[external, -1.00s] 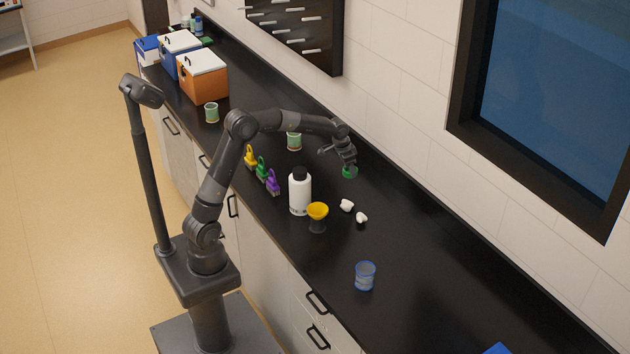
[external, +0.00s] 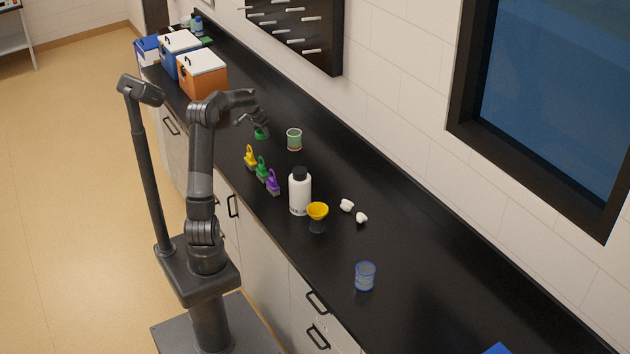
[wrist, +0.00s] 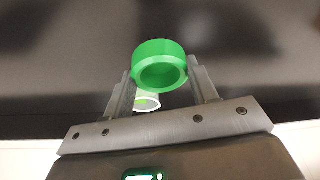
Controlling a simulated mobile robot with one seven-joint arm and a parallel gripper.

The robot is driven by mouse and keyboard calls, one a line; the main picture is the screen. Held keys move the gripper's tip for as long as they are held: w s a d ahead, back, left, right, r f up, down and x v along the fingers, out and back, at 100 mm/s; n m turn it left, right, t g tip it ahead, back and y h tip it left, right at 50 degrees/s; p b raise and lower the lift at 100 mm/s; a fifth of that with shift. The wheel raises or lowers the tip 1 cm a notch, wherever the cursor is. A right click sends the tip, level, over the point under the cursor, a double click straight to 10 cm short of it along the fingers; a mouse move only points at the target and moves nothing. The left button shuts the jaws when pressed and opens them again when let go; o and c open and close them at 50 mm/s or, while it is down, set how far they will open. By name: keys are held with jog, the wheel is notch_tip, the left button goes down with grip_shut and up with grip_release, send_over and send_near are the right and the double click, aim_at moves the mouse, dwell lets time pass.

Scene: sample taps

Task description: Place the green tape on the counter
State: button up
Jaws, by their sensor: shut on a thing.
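The green tape (external: 260,134) is a bright green ring. It is held in my gripper (external: 258,127) over the far part of the black counter (external: 430,250), left of a green-and-white cup. In the wrist view the tape (wrist: 158,48) sits between the two fingertips of my gripper (wrist: 160,72), with its hole facing the camera. My gripper is shut on it. The counter behind it is blurred, and I cannot tell the exact height of the tape above it.
Near my gripper stand the cup (external: 294,139) and yellow, green and purple clips (external: 262,168). Nearer are a white bottle (external: 300,192), a yellow funnel (external: 318,211), small white pieces (external: 347,205) and a blue cup (external: 365,276). Boxes (external: 203,76) stand beyond my arm. The right counter is mostly clear.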

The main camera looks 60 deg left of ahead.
jog(key=n, duration=0.1)
send_over(242, 152)
jog(key=f, duration=0.4)
jog(key=s+f, duration=0.1)
jog(key=f, duration=0.1)
jog(key=shift+d, duration=0.15)
jog(key=shift+f, duration=2)
jog(key=o, duration=0.9)
jog(key=shift+f, duration=0.15)
jog(key=shift+o, duration=0.3)
jog(key=v, duration=1.2)
